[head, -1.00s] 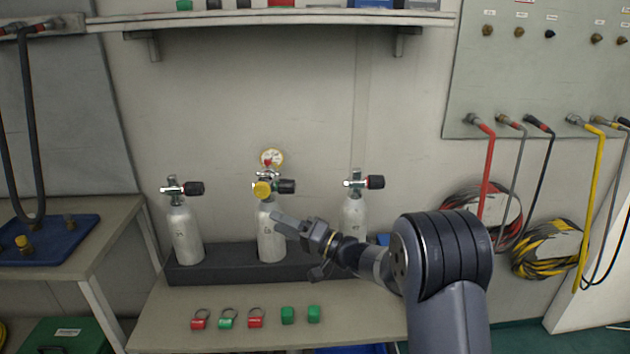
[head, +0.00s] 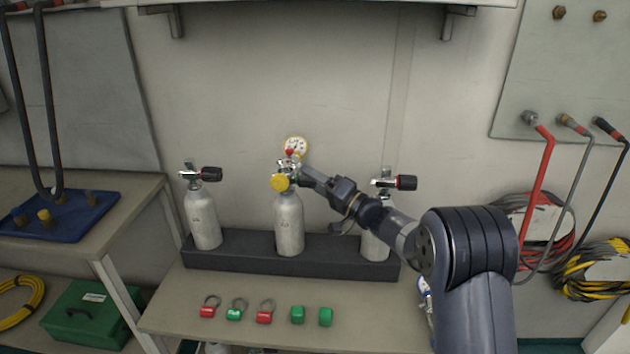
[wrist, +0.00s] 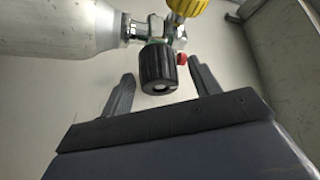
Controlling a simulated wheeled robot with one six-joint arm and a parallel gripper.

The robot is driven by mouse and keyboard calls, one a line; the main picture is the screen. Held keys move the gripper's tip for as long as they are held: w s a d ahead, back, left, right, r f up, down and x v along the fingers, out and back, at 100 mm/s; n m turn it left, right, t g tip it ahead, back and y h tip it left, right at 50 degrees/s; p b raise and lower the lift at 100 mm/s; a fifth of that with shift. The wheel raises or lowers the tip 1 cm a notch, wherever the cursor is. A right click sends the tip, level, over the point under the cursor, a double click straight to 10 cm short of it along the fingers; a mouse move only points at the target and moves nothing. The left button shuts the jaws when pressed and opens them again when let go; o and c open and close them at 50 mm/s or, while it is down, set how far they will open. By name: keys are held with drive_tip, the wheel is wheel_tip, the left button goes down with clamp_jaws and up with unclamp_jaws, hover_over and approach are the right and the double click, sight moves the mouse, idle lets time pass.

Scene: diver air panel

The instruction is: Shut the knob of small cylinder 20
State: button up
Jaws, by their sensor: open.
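Three small grey cylinders stand in a dark rack; their numbers are too small for me to read. My gripper (head: 306,174) is at the valve of the middle cylinder (head: 288,222), which carries a yellow knob (head: 279,183) and a round gauge (head: 296,147). In the wrist view, the middle cylinder's black knob (wrist: 158,70) lies between the two open fingers of my gripper (wrist: 160,74), with a visible gap on both sides. In the head view my gripper hides that black knob. The left cylinder (head: 203,217) and right cylinder (head: 377,238) have black knobs too.
The dark rack (head: 340,262) sits on a bench (head: 190,310) with several red and green tags and caps (head: 265,318) in front. My arm covers part of the right cylinder. A shelf (head: 330,16) hangs above. Hoses (head: 542,175) hang at the right.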

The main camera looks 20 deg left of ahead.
drive_tip(key=shift+c, duration=0.5)
drive_tip(key=c, duration=0.9)
drive_tip(key=shift+m+h, duration=0.3)
